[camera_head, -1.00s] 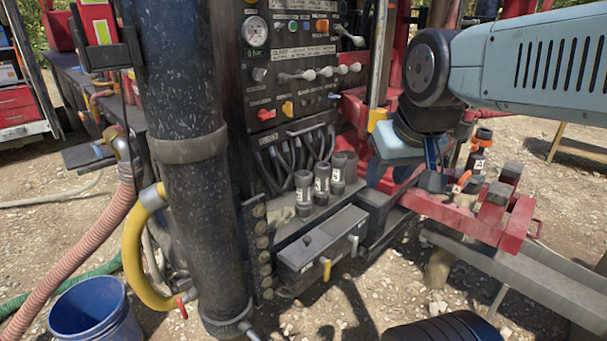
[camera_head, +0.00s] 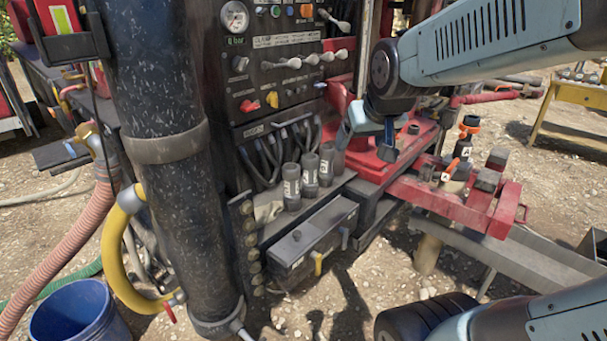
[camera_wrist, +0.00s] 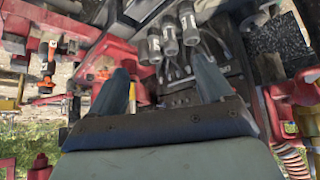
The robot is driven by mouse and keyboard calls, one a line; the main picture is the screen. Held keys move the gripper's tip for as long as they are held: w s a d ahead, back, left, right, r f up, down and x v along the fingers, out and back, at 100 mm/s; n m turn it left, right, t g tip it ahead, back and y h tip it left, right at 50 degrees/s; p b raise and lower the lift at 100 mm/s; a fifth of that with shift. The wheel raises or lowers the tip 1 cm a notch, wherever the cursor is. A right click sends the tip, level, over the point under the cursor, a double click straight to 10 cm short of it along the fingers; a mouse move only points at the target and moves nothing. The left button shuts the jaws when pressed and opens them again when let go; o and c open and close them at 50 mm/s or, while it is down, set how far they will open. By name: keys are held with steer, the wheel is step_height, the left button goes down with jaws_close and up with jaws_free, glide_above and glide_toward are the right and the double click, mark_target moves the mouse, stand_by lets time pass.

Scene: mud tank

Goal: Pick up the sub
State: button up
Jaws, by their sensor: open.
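Three dark grey cylindrical subs with pale labels stand upright in a row on a ledge below the control panel: a left one (camera_head: 291,186), a middle one (camera_head: 309,175) and a right one (camera_head: 326,164). I cannot tell which one the task means. My gripper (camera_head: 367,142) is open and empty, to the right of the right sub and apart from it. In the wrist view the two fingers of my gripper (camera_wrist: 161,76) are spread wide, and the subs (camera_wrist: 170,35) show beyond them near the top.
A red rack (camera_head: 455,200) at right holds orange-topped items (camera_head: 470,123). A dark metal box (camera_head: 315,235) sits below the ledge. Black hoses (camera_head: 270,150) hang behind the subs. A thick black pipe (camera_head: 155,90) and blue bucket (camera_head: 75,315) stand left.

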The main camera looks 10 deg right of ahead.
mark_target(311, 177)
steer(key=w+d+f+t, duration=0.15)
steer(key=w+f, duration=0.25)
steer(key=w, duration=0.4)
steer(key=w+f+t, duration=0.2)
steer(key=w+f, duration=0.2)
steer(key=w, duration=0.3)
steer(key=w+f+t, duration=0.2)
steer(key=w+f, duration=0.3)
steer(key=w, duration=0.3)
step_height(311, 177, down, 18)
steer(key=w+a+n+t+y, duration=0.1)
steer(key=w+n+t+y, duration=0.15)
steer(key=t+y, duration=0.2)
steer(key=shift+h, duration=0.45)
steer(key=w, duration=0.2)
steer(key=w+a, duration=0.1)
steer(key=w, duration=0.5)
steer(key=shift+w+a+r, duration=0.2)
steer(key=shift+a, duration=0.1)
steer(key=shift+w+a+r, duration=0.1)
steer(key=shift+w+a, duration=0.05)
steer(key=shift+w, duration=1.2)
steer(key=shift+w+a+r, duration=0.1)
steer(key=shift+w, duration=1.25)
steer(key=shift+c, duration=0.4)
jaws_close()
